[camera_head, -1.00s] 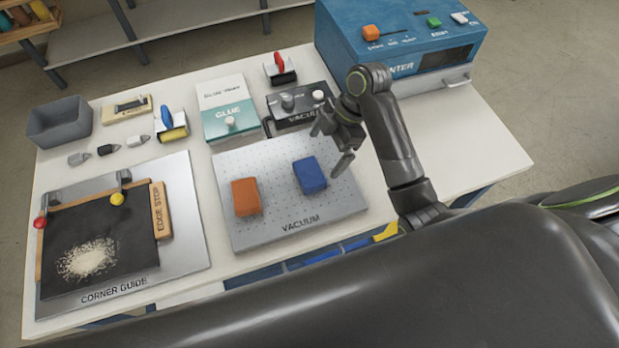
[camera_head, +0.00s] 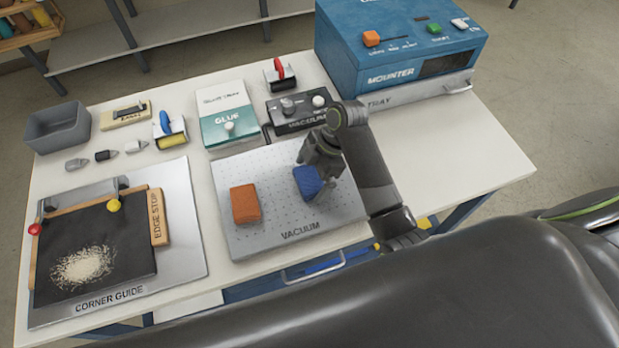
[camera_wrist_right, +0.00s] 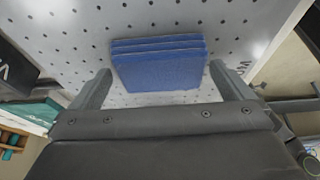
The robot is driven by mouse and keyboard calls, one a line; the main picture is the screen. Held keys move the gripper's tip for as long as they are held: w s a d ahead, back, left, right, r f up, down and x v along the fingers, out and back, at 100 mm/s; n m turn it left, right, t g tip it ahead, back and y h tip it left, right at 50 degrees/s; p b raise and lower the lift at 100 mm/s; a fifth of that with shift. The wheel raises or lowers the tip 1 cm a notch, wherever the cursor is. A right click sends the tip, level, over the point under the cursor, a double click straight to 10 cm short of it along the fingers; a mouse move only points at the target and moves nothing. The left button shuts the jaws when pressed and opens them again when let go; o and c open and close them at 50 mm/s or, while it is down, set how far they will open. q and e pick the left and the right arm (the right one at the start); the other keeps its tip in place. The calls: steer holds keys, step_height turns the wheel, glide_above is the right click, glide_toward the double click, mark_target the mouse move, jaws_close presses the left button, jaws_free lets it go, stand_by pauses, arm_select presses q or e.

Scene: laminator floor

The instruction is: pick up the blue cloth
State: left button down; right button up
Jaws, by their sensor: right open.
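The blue cloth (camera_head: 308,183), a folded block with several layers, lies on the perforated vacuum plate (camera_head: 240,165) in the head view. My right gripper (camera_head: 318,168) is above it and hides its upper part. In the right wrist view the blue cloth (camera_wrist_right: 158,65) lies just ahead, between the lines of the two open fingers (camera_wrist_right: 160,82). One finger is on each side, with gaps between fingers and cloth. The gripper is empty. My left gripper is not in view.
An orange cloth (camera_head: 245,204) lies to the left on the same plate. The blue mounter (camera_head: 400,55) stands at the back right. The table right of my arm is clear.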

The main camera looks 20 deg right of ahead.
mark_target(312, 176)
steer(key=c, duration=0.8)
step_height(312, 176, up, 5)
steer(key=shift+w+b, duration=0.15)
steer(key=shift+b, duration=0.15)
step_height(312, 176, up, 4)
steer(key=p, duration=0.3)
steer(key=shift+f+p, duration=0.2)
steer(key=shift+p, duration=0.15)
steer(key=shift+r+p, duration=0.7)
steer(key=shift+r, duration=0.05)
